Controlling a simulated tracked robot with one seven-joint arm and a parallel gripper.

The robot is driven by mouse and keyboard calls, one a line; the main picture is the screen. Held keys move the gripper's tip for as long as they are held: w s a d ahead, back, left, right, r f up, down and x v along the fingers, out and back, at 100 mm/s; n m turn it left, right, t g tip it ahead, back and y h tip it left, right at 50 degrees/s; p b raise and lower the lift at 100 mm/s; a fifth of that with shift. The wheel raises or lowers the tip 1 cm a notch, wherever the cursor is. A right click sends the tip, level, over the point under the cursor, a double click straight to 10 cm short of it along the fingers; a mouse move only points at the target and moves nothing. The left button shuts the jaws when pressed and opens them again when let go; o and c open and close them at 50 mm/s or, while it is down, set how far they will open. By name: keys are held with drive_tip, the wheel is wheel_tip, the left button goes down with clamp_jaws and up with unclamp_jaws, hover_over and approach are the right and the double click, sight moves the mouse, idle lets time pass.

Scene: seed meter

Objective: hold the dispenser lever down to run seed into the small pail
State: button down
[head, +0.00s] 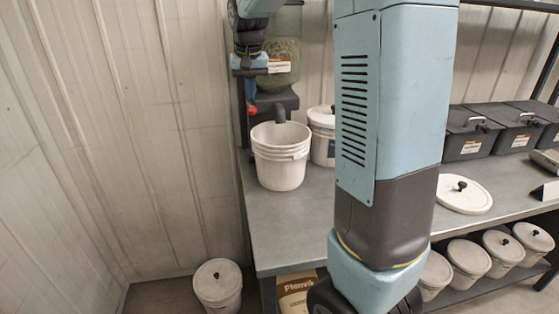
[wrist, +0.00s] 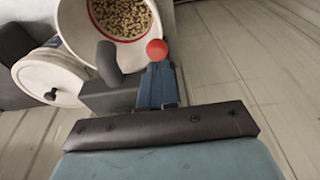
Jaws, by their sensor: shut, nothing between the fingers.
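The small white pail (head: 280,165) stands upright on the bench under the dispenser's dark spout (head: 280,114). The wrist view shows tan seed (wrist: 122,16) in the pail, with a red line (wrist: 134,38) on the inner wall around it. The dispenser (head: 282,60) is a clear hopper with seed on a dark base. The lever's red knob (head: 251,109) is at the base's left side. My gripper (head: 250,92) is shut and empty, pointing down just above the knob. In the wrist view the knob (wrist: 156,50) sits at my fingertips (wrist: 157,68); I cannot tell whether they touch.
A lidded white pail (head: 321,135) stands behind the small pail. A loose white lid (head: 463,194) lies on the bench (head: 300,225) to the right. Dark bins (head: 468,132) line the back. A corrugated wall (head: 150,120) is left. My arm hides the bench's middle.

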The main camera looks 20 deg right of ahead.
sight(251, 107)
drive_tip(key=shift+f, duration=0.1)
drive_tip(key=shift+f, duration=2.4)
idle(5.2)
